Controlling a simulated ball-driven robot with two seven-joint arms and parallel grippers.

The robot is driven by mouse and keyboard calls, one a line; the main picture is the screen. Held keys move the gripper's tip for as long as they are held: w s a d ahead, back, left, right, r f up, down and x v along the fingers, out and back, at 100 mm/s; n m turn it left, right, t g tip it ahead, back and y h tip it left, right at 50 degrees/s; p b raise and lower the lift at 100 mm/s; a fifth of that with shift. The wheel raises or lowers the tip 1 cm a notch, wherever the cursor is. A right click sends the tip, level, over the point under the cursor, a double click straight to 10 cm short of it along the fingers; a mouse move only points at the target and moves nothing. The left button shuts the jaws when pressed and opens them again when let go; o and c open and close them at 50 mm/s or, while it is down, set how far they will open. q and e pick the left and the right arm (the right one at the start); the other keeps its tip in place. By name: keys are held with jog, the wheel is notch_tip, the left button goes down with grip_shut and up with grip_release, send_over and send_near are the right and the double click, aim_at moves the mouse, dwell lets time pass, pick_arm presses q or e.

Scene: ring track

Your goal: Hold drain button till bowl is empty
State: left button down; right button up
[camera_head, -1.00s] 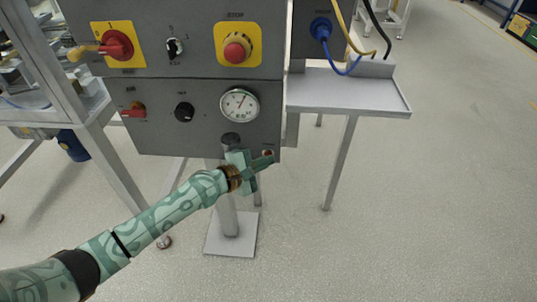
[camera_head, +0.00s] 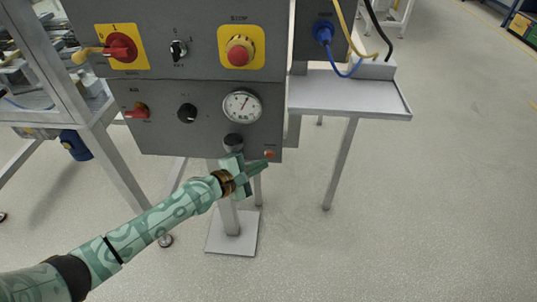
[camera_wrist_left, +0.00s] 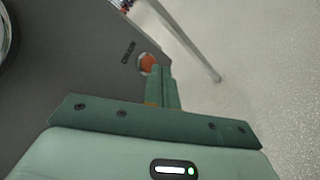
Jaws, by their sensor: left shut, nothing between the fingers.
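The drain button (camera_head: 269,154) is a small orange-red disc at the lower right corner of the grey control panel. It also shows in the left wrist view (camera_wrist_left: 147,63), beside its printed label. My left gripper (camera_head: 264,165) is shut and empty, its fingertips just below the button. In the left wrist view the fingertips (camera_wrist_left: 161,70) overlap the button's right edge; I cannot tell whether they touch it. A dark round cylinder (camera_head: 233,142) sits under the pressure gauge (camera_head: 242,105); I cannot tell whether it is the bowl or see any liquid level. My right gripper is out of view.
The panel also carries a red stop button (camera_head: 239,54), a red rotary switch (camera_head: 119,47) and black knobs. A grey metal shelf (camera_head: 345,98) stands to the right, with blue and yellow cables above it. A metal post and base plate (camera_head: 232,240) stand below. Floor at right is clear.

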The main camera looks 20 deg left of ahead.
pick_arm(q)
jog(key=s, duration=0.1)
jog(key=s+d+p, duration=0.1)
jog(key=s+d, duration=0.1)
jog(key=s, duration=0.1)
jog(key=shift+p, duration=0.3)
